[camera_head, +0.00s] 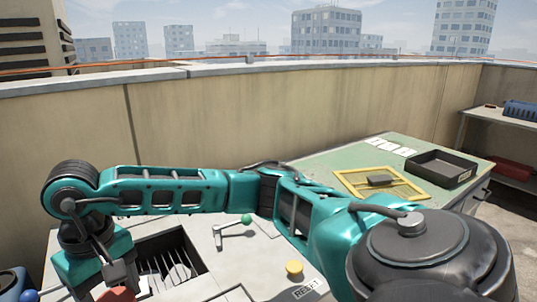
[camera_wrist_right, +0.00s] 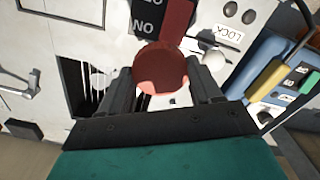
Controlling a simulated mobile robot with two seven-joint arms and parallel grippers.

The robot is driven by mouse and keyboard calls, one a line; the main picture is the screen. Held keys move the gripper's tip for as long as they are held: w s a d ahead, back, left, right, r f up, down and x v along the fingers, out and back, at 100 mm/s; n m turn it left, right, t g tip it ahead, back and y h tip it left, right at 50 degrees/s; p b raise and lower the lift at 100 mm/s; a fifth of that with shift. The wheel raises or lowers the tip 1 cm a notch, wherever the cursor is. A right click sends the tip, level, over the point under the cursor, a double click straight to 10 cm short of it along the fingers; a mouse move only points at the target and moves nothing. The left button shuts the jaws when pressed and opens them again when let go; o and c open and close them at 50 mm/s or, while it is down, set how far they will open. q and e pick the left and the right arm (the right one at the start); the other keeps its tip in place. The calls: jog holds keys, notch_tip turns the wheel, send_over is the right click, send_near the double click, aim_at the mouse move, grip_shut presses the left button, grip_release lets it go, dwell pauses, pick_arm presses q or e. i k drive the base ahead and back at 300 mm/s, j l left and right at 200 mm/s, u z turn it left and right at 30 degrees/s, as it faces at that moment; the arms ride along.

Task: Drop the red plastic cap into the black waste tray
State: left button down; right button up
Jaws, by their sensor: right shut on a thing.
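The red plastic cap (camera_wrist_right: 162,68) sits between the two fingers of my right gripper (camera_wrist_right: 163,88) in the right wrist view, and the gripper is shut on it. In the head view the cap (camera_head: 117,294) shows at the bottom left edge below my right gripper (camera_head: 115,278), over the front of the grey cabinet. The black waste tray (camera_head: 467,177) lies on the green table (camera_head: 345,155) at the right, far from the gripper; its visible inside looks empty. My left gripper is not in view.
The cabinet has an open slotted bay (camera_head: 165,262), a green-knobbed lever (camera_head: 246,219) and a yellow button (camera_head: 294,267). A yellow frame (camera_head: 352,185) with a dark block (camera_head: 380,180) lies left of the tray. A blue case (camera_wrist_right: 265,75) stands beside the cabinet. A parapet runs behind.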

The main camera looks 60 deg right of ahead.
aim_at(445, 173)
jog(key=k+l+z, duration=0.15)
jog(key=z, duration=0.25)
jog(key=k+l+z, duration=0.2)
jog(key=z, duration=0.2)
jog(key=j+z, duration=0.15)
jog(key=z, duration=1.05)
jog(key=j+z, duration=0.2)
jog(key=z, duration=0.2)
jog(key=j+z, duration=0.2)
jog(key=z, duration=0.15)
jog(key=j+z, duration=0.25)
jog(key=z, duration=0.15)
